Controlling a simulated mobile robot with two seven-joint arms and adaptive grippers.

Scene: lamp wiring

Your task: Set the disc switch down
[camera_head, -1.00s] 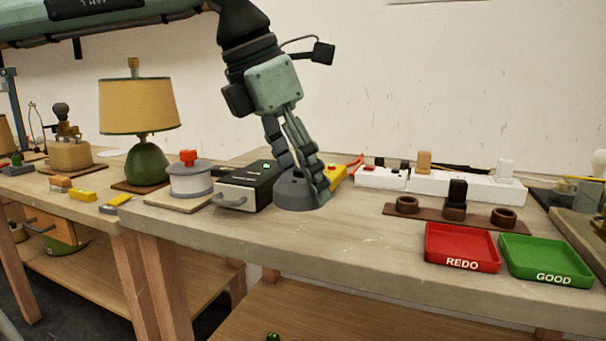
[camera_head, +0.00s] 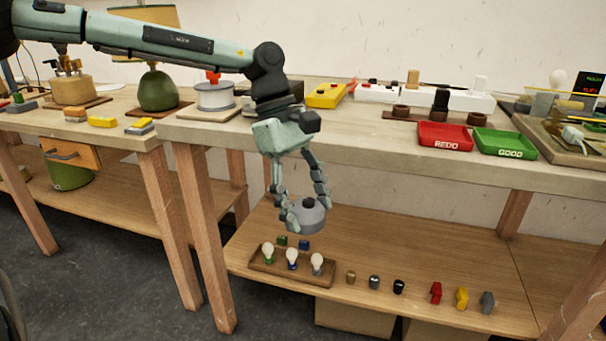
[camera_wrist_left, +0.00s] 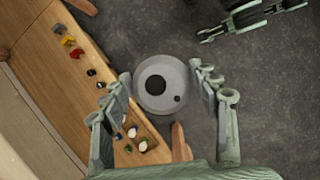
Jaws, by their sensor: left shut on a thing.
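The disc switch is a round grey disc (camera_head: 306,213) with a dark knob on top. My left gripper (camera_head: 305,208) is shut on it, with a finger on each side. In the head view the disc is in the air in front of the bench, below the worktop and above the lower shelf's bulb tray. In the left wrist view the disc (camera_wrist_left: 162,84) sits between the fingers (camera_wrist_left: 162,92), with dark floor around it and the shelf's edge to its left. My right gripper is not in the head view; green finger-like parts at the top right of the wrist view are unclear.
The lower shelf (camera_head: 400,260) holds a tray of bulbs (camera_head: 290,274), several small knobs and red, yellow and grey parts (camera_head: 461,298). Its middle is bare. Above, the worktop carries a red REDO tray (camera_head: 444,137) and a green GOOD tray (camera_head: 504,144). A table leg (camera_head: 200,240) stands left.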

